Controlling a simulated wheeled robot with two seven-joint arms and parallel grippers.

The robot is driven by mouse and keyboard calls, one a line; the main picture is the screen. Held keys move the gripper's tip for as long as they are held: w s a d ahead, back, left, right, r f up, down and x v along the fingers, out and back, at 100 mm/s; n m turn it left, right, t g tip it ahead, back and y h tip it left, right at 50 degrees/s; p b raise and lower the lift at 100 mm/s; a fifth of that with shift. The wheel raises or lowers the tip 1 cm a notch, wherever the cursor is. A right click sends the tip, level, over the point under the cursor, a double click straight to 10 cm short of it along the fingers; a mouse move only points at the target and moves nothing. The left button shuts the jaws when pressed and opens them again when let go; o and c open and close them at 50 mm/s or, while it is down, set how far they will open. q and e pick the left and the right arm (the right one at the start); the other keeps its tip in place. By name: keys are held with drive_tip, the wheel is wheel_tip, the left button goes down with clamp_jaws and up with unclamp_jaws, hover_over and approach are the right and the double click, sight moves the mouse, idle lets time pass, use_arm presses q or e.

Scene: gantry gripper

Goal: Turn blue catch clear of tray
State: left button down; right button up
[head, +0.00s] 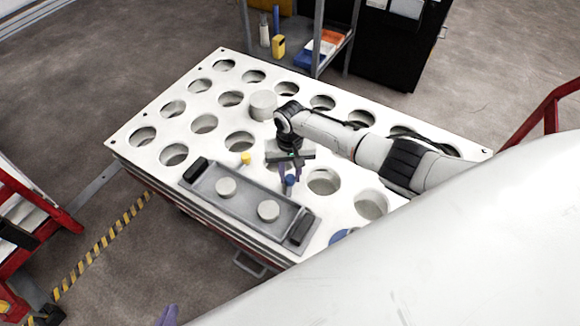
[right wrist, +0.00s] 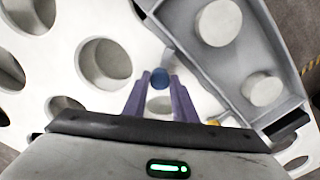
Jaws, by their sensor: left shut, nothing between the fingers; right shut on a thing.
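The blue catch (head: 290,181) stands on the white table beside the long side of the grey tray (head: 236,204). My right gripper (head: 285,175) reaches down over it, with its purple fingers shut on it. In the right wrist view the blue catch (right wrist: 160,77) shows between the fingertips (right wrist: 159,86). The yellow catch (head: 246,158) is on the same side of the tray, farther left, and shows in the right wrist view (right wrist: 213,122). Only a purple fingertip of my left gripper (head: 168,316) shows at the bottom edge, away from the table; it is shut and empty.
The tray holds two pale round pieces (head: 226,187) and has black end handles (head: 301,229). The white table (head: 135,121) has many round holes. A pale cylinder (head: 263,105) stands behind my right gripper. A shelf cart (head: 318,52) is behind the table.

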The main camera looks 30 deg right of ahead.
sight(290, 178)
drive_tip(key=shift+n, duration=0.9)
drive_tip(key=n, duration=0.4)
drive_tip(key=shift+n+p, duration=0.3)
drive_tip(key=shift+p, duration=0.1)
drive_tip(key=n, duration=0.6)
drive_tip(key=shift+n, duration=0.4)
drive_tip(key=o, duration=1)
wheel_tip(290, 178, up, 10)
drive_tip(key=p, duration=0.4)
drive_tip(key=shift+r, duration=0.15)
